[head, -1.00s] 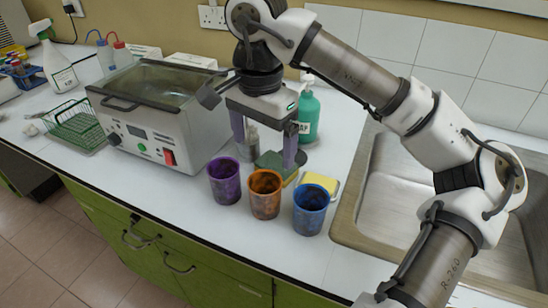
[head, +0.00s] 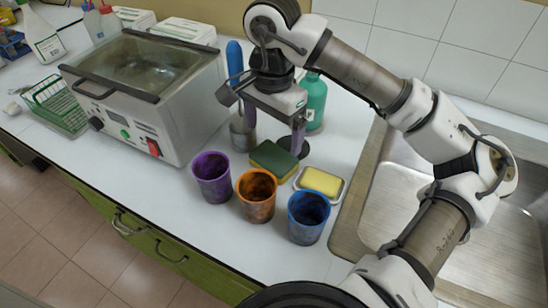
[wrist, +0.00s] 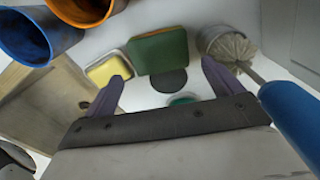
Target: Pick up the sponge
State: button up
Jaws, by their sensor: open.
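The sponge (head: 273,158), with a dark green top and a yellowish lower layer, lies on the white counter behind the cups in the head view. In the wrist view the sponge (wrist: 158,52) shows beyond and between my fingertips. My gripper (head: 273,137) is open and empty, its purple fingers pointing down above and slightly behind the sponge. In the wrist view my gripper (wrist: 162,74) has its two fingers wide apart, with a gap to the sponge.
A yellow block (head: 321,181) in a small dish sits right of the sponge. Purple (head: 212,177), orange (head: 257,195) and blue (head: 308,216) cups stand in front. A metal holder (head: 242,133) with a blue-handled brush (head: 235,60) stands left; a green bottle (head: 315,100) stands behind. The sink is right.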

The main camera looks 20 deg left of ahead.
aim_at(274, 157)
jog(key=shift+d+f+p, duration=0.1)
jog(key=shift+f+p, duration=0.8)
jog(key=shift+f, duration=2.4)
jog(key=c, duration=0.6)
